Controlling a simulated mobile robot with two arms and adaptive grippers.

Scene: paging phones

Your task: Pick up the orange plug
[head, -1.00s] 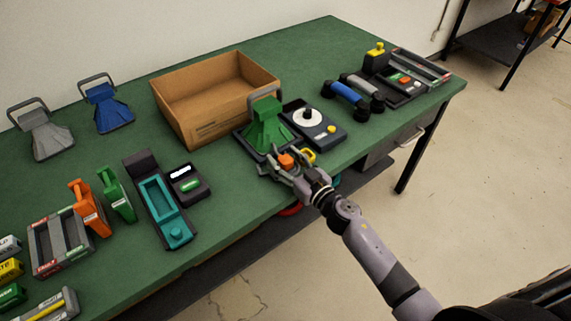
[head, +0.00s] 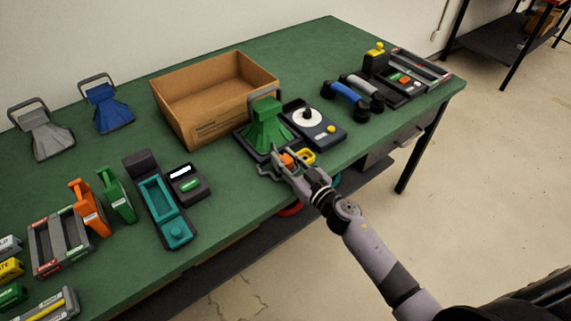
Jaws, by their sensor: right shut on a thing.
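The orange plug (head: 287,160) is at the front edge of the green table, in front of the green horn-shaped phone. My right gripper (head: 281,164) reaches in from the lower right and is shut on the orange plug. The fingers hide part of the plug. I cannot tell whether the plug is clear of the table. My left gripper is not in view.
The green horn-shaped phone (head: 268,130) stands just behind my gripper, with a yellow piece (head: 306,156) close on its right. A dial phone (head: 313,121) and a cardboard box (head: 214,97) are behind. A teal cradle (head: 157,200) lies left. Table space (head: 228,200) in front is clear.

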